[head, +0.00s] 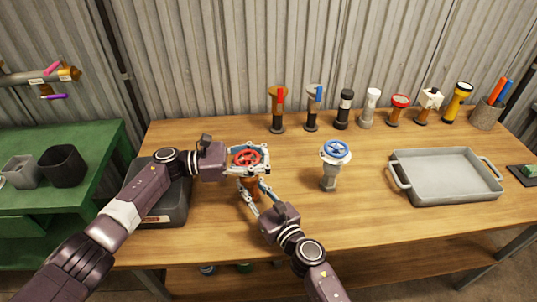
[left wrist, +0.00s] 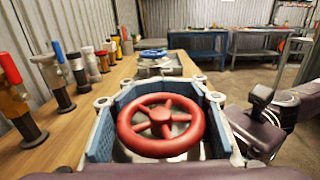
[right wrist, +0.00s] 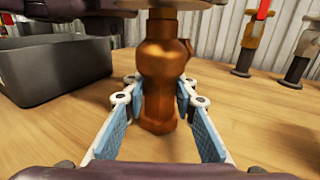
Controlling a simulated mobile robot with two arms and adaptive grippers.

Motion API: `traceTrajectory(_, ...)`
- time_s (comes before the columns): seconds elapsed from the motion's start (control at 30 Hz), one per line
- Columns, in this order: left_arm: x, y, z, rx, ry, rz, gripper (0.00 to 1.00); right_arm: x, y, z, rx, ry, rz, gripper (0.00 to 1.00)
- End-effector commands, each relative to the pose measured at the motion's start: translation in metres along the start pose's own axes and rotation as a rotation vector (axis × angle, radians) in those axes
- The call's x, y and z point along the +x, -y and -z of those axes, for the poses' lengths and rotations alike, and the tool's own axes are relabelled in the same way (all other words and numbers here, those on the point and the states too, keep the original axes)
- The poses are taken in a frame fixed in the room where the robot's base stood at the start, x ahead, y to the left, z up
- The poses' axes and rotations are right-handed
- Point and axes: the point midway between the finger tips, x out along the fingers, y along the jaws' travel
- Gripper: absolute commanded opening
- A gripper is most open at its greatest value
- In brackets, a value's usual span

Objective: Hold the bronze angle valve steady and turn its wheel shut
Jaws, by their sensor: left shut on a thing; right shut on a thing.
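The bronze angle valve stands upright on the workbench, its red wheel (head: 246,157) on top and its bronze body (head: 251,184) partly hidden below. My left gripper (head: 250,157) is shut on the red wheel, its blue-padded fingers on either side of the rim; the wheel also shows in the left wrist view (left wrist: 160,125). My right gripper (head: 252,192) is shut on the bronze body low down, and the body fills the middle of the right wrist view (right wrist: 160,70), between the fingertips (right wrist: 160,97). The wheel is out of sight there.
A grey valve with a blue wheel (head: 335,150) stands to the right. A grey tray (head: 398,177) lies further right. Several valves and torches line the back edge, including a red-levered one (head: 278,108). A dark bin (head: 172,205) is at left, under my left arm. The bench between the valves is clear.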

Motion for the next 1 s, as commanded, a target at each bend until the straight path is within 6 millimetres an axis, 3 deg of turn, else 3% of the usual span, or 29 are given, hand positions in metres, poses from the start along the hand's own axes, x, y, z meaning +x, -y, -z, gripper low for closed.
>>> traceTrajectory(0.5,-0.006,0.003,0.005,0.0,-0.013,0.137,0.04,0.0,0.001,-0.004,0.003,0.008,0.001,0.0)
traceTrajectory(1.0,-0.007,0.007,0.005,-0.007,-0.011,0.169,0.03,0.0,0.002,-0.005,0.002,0.008,0.003,0.0)
